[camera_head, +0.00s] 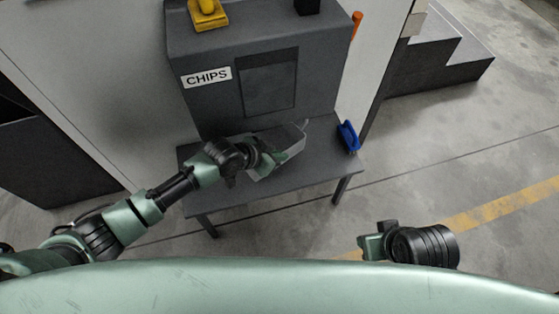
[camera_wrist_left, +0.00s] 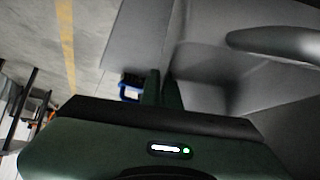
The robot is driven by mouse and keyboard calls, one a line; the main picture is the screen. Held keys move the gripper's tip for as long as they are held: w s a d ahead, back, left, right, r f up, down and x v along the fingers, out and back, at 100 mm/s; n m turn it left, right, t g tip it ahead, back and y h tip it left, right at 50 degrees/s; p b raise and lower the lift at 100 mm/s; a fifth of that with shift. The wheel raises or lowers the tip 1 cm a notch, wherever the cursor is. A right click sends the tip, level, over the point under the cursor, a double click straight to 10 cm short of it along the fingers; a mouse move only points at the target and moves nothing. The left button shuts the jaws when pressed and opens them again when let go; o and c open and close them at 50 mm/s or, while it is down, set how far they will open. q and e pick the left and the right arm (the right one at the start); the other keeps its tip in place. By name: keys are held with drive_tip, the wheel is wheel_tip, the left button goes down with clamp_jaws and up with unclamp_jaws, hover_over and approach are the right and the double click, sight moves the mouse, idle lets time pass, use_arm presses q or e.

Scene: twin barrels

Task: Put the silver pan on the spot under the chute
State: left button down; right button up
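The silver pan (camera_head: 290,137) is at the dark table, in front of the grey cabinet labelled CHIPS (camera_head: 207,77). The cabinet has a dark recessed panel (camera_head: 268,82) on its front. My left gripper (camera_head: 268,158) is at the near side of the pan and hides part of it. In the left wrist view its two fingers (camera_wrist_left: 161,90) are close together with the edge of the pan (camera_wrist_left: 205,65) between them. I cannot tell whether the pan touches the table. The spot under the chute is not distinguishable. My right gripper (camera_head: 372,244) is low at the right, away from the table; its fingers are unclear.
The table (camera_head: 235,196) has bare room at its near edge. A blue brush-like object (camera_head: 348,136) lies at its right edge. A yellow object (camera_head: 207,14) sits on top of the cabinet. Dark steps (camera_head: 440,62) stand at the back right.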

use_arm(q)
wheel_tip(320, 180, down, 3)
drive_tip(key=shift+r+b, duration=0.1)
drive_tip(key=shift+b, duration=0.4)
drive_tip(key=c, duration=2.1)
unclamp_jaws()
drive_tip(key=shift+f, duration=0.25)
drive_tip(key=o, duration=0.4)
